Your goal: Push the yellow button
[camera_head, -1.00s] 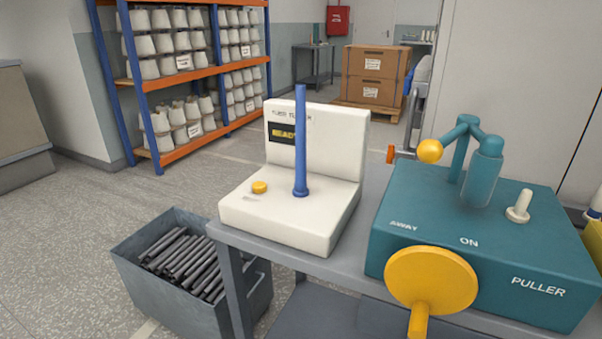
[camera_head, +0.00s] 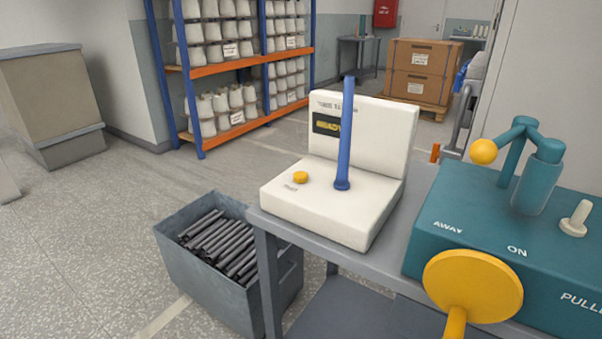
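The yellow button (camera_head: 300,177) is a small round cap on the left part of the base of a white machine (camera_head: 330,208). A blue upright post (camera_head: 344,140) stands on the same base, to the right of the button. The machine's back panel has a small dark display (camera_head: 327,124) with yellow text that appears to read READY. The machine sits on the left end of a grey table (camera_head: 398,237). Nothing covers the button. Neither of my grippers shows in the view.
A teal puller machine (camera_head: 470,224) with a yellow disc (camera_head: 473,286) and a yellow ball knob (camera_head: 483,152) stands on the right. A grey bin (camera_head: 218,279) of dark rods is on the floor, left of the table. A shelf rack (camera_head: 200,140) stands behind.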

